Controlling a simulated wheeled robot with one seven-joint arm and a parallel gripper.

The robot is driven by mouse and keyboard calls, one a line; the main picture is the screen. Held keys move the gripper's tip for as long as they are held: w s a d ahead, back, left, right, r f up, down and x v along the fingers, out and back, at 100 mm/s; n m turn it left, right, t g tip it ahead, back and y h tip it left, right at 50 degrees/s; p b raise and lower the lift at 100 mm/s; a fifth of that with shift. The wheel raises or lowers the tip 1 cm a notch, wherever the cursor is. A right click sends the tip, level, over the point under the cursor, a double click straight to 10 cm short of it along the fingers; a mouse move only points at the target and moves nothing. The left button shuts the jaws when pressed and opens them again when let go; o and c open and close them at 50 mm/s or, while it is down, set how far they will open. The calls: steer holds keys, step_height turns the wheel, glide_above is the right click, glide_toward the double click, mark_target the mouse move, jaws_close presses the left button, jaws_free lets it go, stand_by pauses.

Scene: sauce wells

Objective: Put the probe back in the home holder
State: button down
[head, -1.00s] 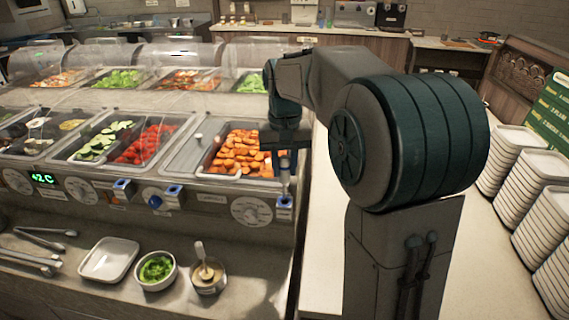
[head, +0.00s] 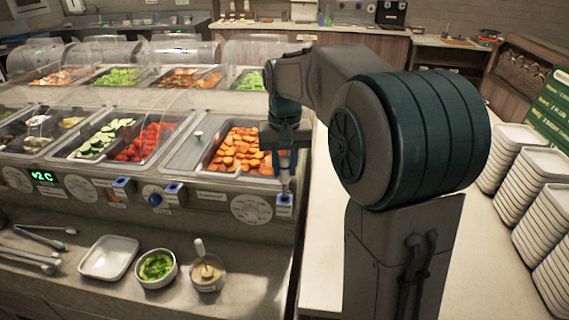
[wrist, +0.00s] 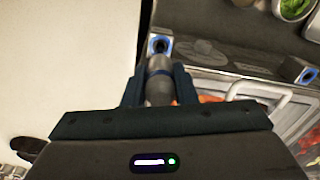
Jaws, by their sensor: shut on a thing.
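My gripper (head: 286,150) is at the right front corner of the food counter, shut on the probe (head: 284,178). The probe is a slim grey and blue piece pointing down. In the wrist view, the probe (wrist: 158,84) is a grey cylinder with a blue band, between the fingers of my gripper (wrist: 158,92). A blue-ringed holder (wrist: 159,44) lies just beyond its end; in the head view this holder (head: 285,199) is directly below it. I cannot tell whether the tip is inside the ring. Two similar blue holders (head: 123,187) and (head: 173,191) sit farther left on the front panel.
A pan of orange carrot pieces (head: 240,150) is just left of my gripper. A round dial (head: 251,208) is on the panel beside the holder. Bowls, a white tray (head: 109,258) and tongs lie on the lower ledge. Plate stacks (head: 517,160) stand at right.

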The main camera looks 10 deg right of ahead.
mark_target(285, 182)
steer(key=shift+f+b, duration=1.7)
steer(key=shift+f, duration=0.95)
stand_by(0.4)
steer(key=c, duration=1.1)
jaws_free()
step_height(285, 182, up, 14)
steer(key=shift+f+p, duration=0.25)
steer(key=shift+p, duration=0.1)
steer(key=shift+s+r, duration=0.15)
steer(key=s+f+t, duration=0.1)
steer(key=s+f, duration=0.7)
steer(key=s, duration=0.2)
steer(key=s+f+n+t, duration=0.1)
steer(key=s+f+t, duration=0.1)
steer(key=s+f, duration=0.6)
steer(key=s, duration=0.3)
steer(key=shift+s+f, duration=0.15)
